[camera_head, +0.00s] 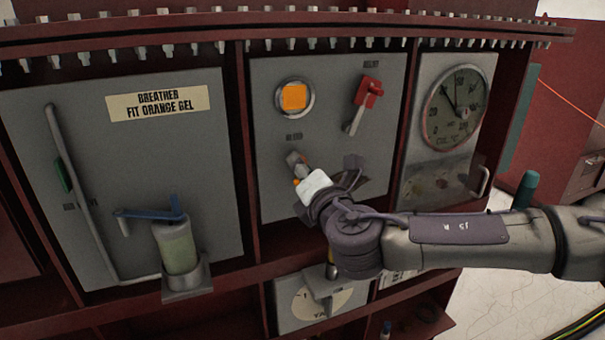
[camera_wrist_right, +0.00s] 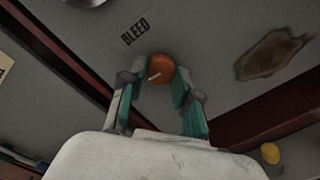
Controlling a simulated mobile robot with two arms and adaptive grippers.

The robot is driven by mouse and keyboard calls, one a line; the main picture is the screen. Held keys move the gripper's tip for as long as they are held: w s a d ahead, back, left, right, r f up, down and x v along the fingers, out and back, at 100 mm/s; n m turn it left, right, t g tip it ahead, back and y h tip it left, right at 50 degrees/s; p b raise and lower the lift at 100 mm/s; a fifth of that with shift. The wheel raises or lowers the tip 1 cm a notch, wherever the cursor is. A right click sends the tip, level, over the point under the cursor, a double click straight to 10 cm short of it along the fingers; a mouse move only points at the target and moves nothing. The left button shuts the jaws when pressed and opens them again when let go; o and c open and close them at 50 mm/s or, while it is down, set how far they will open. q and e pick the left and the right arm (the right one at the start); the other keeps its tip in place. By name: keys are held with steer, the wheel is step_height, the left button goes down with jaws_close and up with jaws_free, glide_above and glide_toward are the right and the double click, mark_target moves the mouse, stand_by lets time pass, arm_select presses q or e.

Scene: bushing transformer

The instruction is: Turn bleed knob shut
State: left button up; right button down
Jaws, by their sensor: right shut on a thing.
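The bleed knob (camera_wrist_right: 161,68) is a round orange knob with a pale line on its face, below the printed word BLEED in the right wrist view. My right gripper (camera_wrist_right: 160,90) is shut on it, with one teal-padded finger at each side. In the head view my right gripper (camera_head: 297,168) reaches in from the right to the lower middle panel. Only a small bit of orange (camera_head: 297,182) shows there beside the fingers. The rest of the knob is hidden by the gripper. My left gripper is not in view.
A red lever (camera_head: 368,93) and a square orange window (camera_head: 294,97) sit above my gripper. A round gauge (camera_head: 455,106) is on the right panel. On the left are a breather cylinder (camera_head: 177,248) and a blue handle (camera_head: 150,214). Dark red frame rails (camera_head: 240,150) divide the panels.

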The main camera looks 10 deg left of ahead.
steer(key=m+b, duration=0.1)
steer(key=m, duration=0.7)
steer(key=m+g+b, duration=0.1)
steer(key=m, duration=0.6)
steer(key=shift+r+m+y, duration=0.15)
steer(key=shift+m+y, duration=0.15)
steer(key=shift+m, duration=0.1)
stand_by(0.4)
steer(key=c, duration=0.8)
jaws_free()
